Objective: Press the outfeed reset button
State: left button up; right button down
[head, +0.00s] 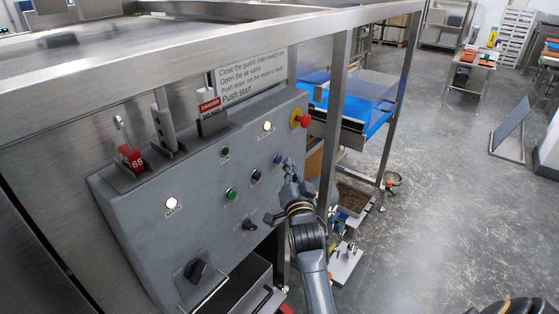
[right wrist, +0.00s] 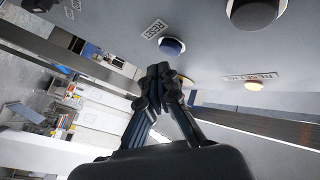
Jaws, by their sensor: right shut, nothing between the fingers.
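A blue button (head: 278,159) sits on the right part of the sloped grey control panel (head: 150,235). In the right wrist view the blue button (right wrist: 171,46) has a label beside it that seems to read RESET. My right gripper (head: 287,168) is shut and empty, its fingertips close to this button in the head view. In the right wrist view the fingertips (right wrist: 160,72) lie just below the button, with a small visible gap. Contact cannot be told for sure. My left gripper is not in view.
The panel also holds a green button (head: 231,194), a black button (head: 256,176), a black selector (head: 250,224), lit white lamps and a red emergency stop (head: 300,118). A steel frame post (head: 333,110) and blue conveyor (head: 352,110) stand right of the panel. Open floor lies further right.

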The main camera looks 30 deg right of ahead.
dwell(0.6)
jog(key=shift+w, duration=0.1)
jog(key=shift+w+a, duration=0.15)
jog(key=shift+w, duration=0.2)
jog(key=shift+w+a, duration=0.15)
jog(key=shift+w, duration=0.2)
dwell(0.6)
jog(key=shift+s, duration=0.2)
jog(key=shift+s+d+p, duration=0.3)
jog(key=shift+s, duration=0.3)
